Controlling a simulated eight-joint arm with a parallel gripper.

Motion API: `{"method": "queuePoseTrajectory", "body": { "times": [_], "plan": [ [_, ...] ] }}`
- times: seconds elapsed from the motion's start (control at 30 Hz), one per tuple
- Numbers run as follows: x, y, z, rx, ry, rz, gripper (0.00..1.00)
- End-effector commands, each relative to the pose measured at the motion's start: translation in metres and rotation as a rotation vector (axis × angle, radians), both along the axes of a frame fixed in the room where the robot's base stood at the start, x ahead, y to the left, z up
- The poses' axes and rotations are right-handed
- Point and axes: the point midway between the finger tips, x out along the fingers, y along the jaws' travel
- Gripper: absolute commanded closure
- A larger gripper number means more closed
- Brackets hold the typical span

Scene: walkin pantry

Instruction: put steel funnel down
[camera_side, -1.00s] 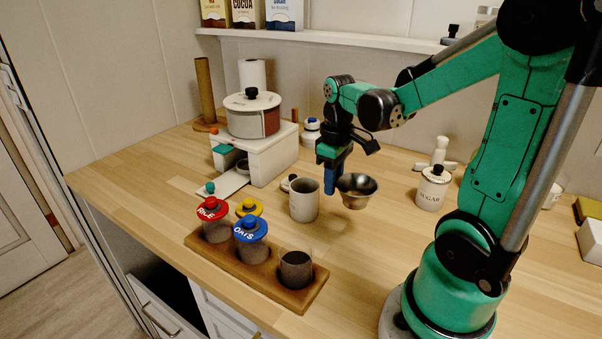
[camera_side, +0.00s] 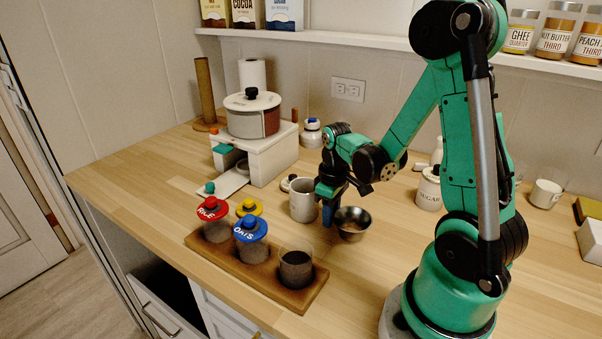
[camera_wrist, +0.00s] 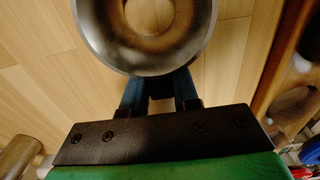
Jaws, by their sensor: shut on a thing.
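The steel funnel (camera_side: 352,222) is a shiny metal cone with its wide mouth up, near the middle of the counter in the side view. My gripper (camera_side: 328,212) is shut on the funnel's left edge with its blue fingers pointing down. In the wrist view the funnel (camera_wrist: 146,36) shows at the top, with wood seen through its opening, and my gripper's blue fingers (camera_wrist: 160,88) meet its near rim. The funnel is low over the wooden counter (camera_side: 350,290); I cannot tell whether its bottom touches.
A grey mug (camera_side: 302,203) stands close left of the gripper. A wooden rack (camera_side: 300,298) with lidded jars and an open dark-filled jar (camera_side: 296,268) is in front left. A sugar canister (camera_side: 429,190) stands at right. Counter in front of the funnel is clear.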

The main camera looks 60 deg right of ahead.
Motion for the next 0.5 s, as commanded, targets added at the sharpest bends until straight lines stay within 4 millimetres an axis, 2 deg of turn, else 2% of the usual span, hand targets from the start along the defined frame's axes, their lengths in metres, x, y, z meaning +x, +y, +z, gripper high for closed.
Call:
{"method": "queuePoseTrajectory", "body": {
  "times": [0.17, 0.2, 0.3, 0.5],
  "plan": [
    [0.0002, -0.0001, -0.0026, 0.0, 0.0, 0.0, 1.0],
    [0.0002, -0.0001, -0.0028, 0.0, 0.0, 0.0, 0.69],
    [0.0001, -0.0001, -0.0026, 0.0, 0.0, 0.0, 0.43],
    [0.0001, -0.0001, -0.0025, 0.0, 0.0, 0.0, 0.43]
  ]
}}
